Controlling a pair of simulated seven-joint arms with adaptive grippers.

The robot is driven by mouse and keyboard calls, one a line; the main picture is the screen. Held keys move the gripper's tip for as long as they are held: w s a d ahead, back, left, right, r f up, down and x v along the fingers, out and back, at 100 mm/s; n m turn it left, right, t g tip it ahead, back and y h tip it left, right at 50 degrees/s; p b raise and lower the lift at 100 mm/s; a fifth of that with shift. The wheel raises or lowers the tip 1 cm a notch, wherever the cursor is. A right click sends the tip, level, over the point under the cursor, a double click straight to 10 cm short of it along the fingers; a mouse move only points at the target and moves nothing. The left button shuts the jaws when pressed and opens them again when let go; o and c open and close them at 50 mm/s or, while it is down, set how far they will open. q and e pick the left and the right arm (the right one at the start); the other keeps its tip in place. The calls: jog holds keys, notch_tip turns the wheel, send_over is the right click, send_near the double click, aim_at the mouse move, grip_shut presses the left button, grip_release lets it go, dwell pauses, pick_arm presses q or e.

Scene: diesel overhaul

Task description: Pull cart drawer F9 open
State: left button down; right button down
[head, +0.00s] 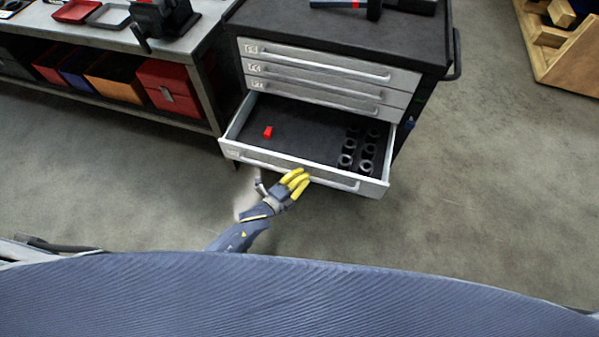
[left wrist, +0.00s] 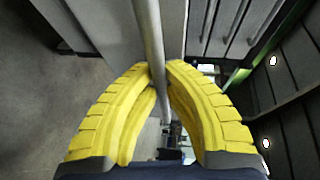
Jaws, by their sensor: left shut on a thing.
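The tool cart (head: 335,110) has a column of light grey drawers with bar handles. Its lowest visible drawer (head: 250,155) stands well open, with a dark liner inside; its label is too small to read surely. My left gripper (head: 300,180), with yellow fingers, is at the front of that open drawer. It is shut on the drawer's bar handle (head: 335,184). In the left wrist view the yellow fingers (left wrist: 160,68) close around the grey bar (left wrist: 150,35). The three drawers above are shut. My right gripper is not in view.
In the open drawer lie a small red block (head: 268,132) and several dark metal sockets (head: 347,160). A workbench (head: 120,42) with red and other bins below stands at the left. A wooden crate (head: 555,65) is at the far right. The floor around the drawer is clear.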

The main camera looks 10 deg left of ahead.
pick_arm(q)
jog(key=shift+s+d+f, duration=0.1)
jog(key=shift+d, duration=0.05)
jog(key=c, duration=1.4)
grip_release()
jog(key=shift+c, duration=0.2)
jog(key=v, duration=1.2)
